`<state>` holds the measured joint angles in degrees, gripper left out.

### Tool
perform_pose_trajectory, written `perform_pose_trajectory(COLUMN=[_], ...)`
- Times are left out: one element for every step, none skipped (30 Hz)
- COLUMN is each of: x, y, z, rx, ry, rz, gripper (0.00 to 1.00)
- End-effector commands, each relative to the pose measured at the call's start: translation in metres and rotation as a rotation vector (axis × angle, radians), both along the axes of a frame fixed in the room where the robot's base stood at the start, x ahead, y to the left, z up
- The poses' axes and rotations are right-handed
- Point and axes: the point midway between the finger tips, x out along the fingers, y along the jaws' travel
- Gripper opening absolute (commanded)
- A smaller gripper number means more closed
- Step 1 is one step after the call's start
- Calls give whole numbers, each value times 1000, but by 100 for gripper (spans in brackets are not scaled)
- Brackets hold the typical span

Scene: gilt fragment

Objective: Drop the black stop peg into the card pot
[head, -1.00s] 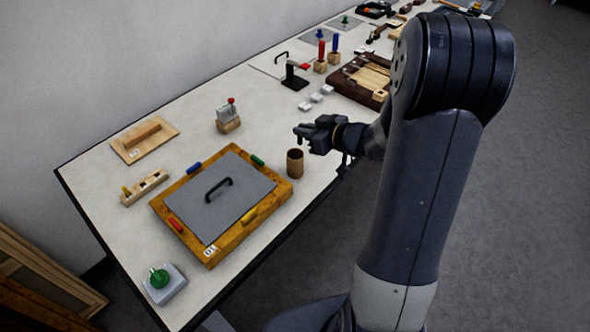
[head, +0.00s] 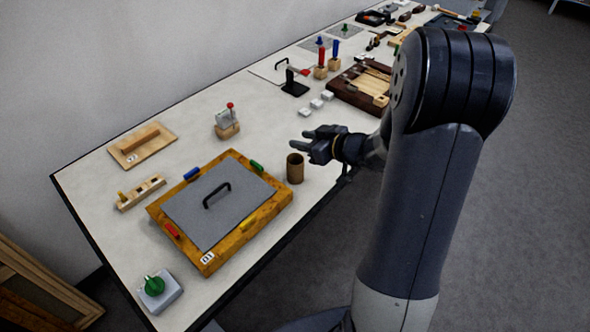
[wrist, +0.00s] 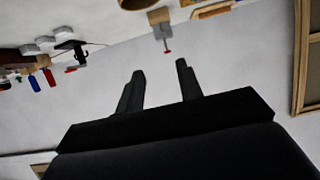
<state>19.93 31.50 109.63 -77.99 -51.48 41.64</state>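The card pot (head: 295,169) is a brown open cylinder standing upright on the white bench, near its front edge. Its rim also shows at the top of the wrist view (wrist: 136,4). My gripper (head: 299,141) is above the bench, just behind and to the right of the pot's mouth in the head view. In the wrist view my gripper (wrist: 160,67) has its two black fingers apart with nothing between them. I cannot make out the black stop peg in either view. The pot's inside is dark and its bottom is hidden.
A wooden frame with a grey handled plate (head: 218,203) lies left of the pot. A block with a red-topped pin (head: 228,124), a light wooden peg rack (head: 140,193) and a black stand (head: 293,84) are around it. Bare bench lies behind the pot.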

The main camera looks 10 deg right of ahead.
Motion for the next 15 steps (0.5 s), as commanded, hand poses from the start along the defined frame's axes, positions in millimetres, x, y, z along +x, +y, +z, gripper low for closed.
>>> perform_pose_trajectory(x=[0,0,-1,-2,-3,-6,-8,-11,-17,-21,-25,-31,-36,-41,-46], y=[0,0,-1,-2,-3,-5,-7,-10,-13,-16,-20,-25,-28,-31,-35], z=[0,0,0,1,2,3,5,6,9,11,14,17,19,22,25], rx=[0,0,0,0,0,0,-1,-1,-1,-2,-1,0,-1,-3,-1], ry=[0,0,0,0,-1,-1,-2,-2,-2,-1,-3,-3,-2,-3,-3], rz=[0,0,-1,-1,-2,-2,-1,-2,-3,-3,-6,-5,-6,-5,-6], gripper=[35,35,35,35,35,35,35,35,35,35,35,35,35,35,35])
